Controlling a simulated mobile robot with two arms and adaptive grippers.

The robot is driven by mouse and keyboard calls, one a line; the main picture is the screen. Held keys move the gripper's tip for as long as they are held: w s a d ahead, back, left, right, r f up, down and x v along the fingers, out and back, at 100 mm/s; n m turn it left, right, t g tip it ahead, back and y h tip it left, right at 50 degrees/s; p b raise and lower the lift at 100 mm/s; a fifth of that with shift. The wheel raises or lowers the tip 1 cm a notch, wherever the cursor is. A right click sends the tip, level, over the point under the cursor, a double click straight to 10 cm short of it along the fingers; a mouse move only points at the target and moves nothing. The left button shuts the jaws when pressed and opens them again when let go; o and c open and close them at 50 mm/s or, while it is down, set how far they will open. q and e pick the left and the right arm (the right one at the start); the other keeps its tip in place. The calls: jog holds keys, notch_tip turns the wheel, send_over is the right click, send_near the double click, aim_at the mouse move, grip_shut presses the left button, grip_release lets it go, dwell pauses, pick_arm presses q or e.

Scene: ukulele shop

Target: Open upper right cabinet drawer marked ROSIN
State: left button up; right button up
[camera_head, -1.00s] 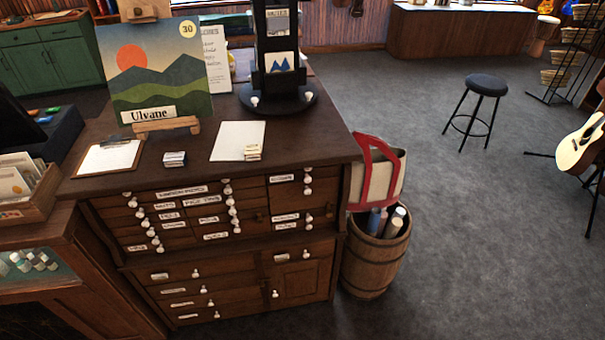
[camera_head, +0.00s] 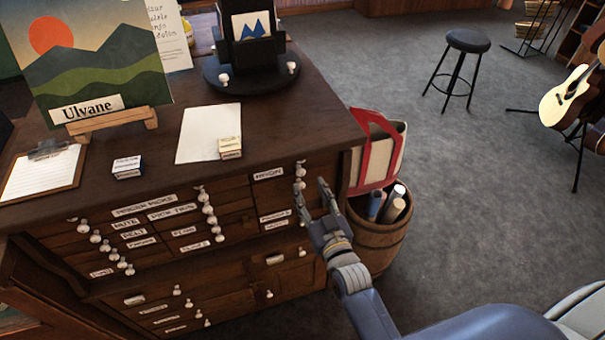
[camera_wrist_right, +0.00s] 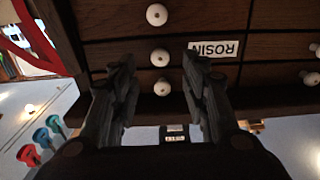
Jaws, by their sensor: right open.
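The dark wood cabinet (camera_head: 235,190) has a drawer marked ROSIN (camera_head: 268,174) at its upper right, flush with the front. White round knobs (camera_head: 300,172) stand in a column right of the label. My right gripper (camera_head: 310,190) is open and empty, in front of these knobs. In the right wrist view the ROSIN label (camera_wrist_right: 213,48) is upside down. There a white knob (camera_wrist_right: 160,57) lies between the open fingers of the right gripper (camera_wrist_right: 157,62), level with the label; another knob (camera_wrist_right: 162,88) is just below it. I cannot tell contact. My left gripper is out of view.
A barrel (camera_head: 377,240) with rolled tubes and a red-handled bag (camera_head: 377,150) stand right of the cabinet. A black display stand (camera_head: 250,70), paper (camera_head: 208,134) and small boxes (camera_head: 230,148) are on top. A stool (camera_head: 460,65) stands beyond open grey floor.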

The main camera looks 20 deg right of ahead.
aim_at(302, 175)
jog(key=w, duration=0.5)
jog(key=shift+w+a+p, duration=0.15)
jog(key=shift+w+p, duration=0.05)
jog(key=shift+p, duration=0.15)
jog(key=shift+w, duration=0.2)
jog(key=shift+w+f, duration=0.1)
jog(key=shift+w, duration=0.05)
jog(key=shift+c, duration=0.6)
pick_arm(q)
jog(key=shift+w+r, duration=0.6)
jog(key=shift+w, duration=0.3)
pick_arm(e)
grip_shut()
